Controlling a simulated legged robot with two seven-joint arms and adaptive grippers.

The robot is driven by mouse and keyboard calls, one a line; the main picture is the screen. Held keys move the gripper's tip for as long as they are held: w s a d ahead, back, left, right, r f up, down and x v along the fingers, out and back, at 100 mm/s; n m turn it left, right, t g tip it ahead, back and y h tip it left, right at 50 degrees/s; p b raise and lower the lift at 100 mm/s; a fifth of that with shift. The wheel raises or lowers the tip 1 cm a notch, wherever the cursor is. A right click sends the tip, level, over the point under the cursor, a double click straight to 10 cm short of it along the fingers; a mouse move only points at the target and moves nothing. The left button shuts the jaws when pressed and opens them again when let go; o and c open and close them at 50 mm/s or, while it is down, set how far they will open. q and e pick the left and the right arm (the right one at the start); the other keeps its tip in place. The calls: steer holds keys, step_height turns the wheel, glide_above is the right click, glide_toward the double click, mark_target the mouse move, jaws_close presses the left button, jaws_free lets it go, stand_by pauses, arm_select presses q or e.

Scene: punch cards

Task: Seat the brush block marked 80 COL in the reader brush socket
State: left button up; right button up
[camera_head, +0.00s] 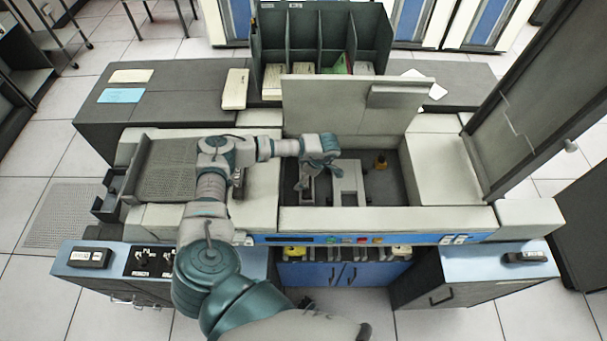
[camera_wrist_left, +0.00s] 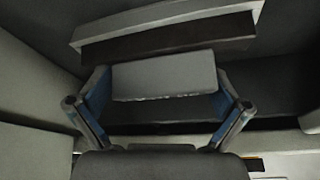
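My left arm reaches from the bottom over the machine's open bay in the head view. My left gripper (camera_head: 306,183) points down into the left part of the bay. In the left wrist view the two blue-padded fingers (camera_wrist_left: 165,92) sit against the two ends of a grey block (camera_wrist_left: 165,75), closed on it. No marking is readable on the block, so I cannot confirm 80 COL. A dark recess shows below the block, and a long pale bar (camera_wrist_left: 165,28) lies beyond it. Whether the block is seated is hidden. My right gripper is not in view.
A pale raised housing (camera_head: 347,183) stands right of the gripper in the bay. The raised lid (camera_head: 335,108) stands behind, and the front panel (camera_head: 390,220) bounds the bay.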

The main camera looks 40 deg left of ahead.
arm_select(q)
steer(key=shift+w+d+r, duration=0.15)
steer(key=shift+r, duration=0.05)
steer(key=v, duration=1.1)
steer(key=shift+r, duration=0.2)
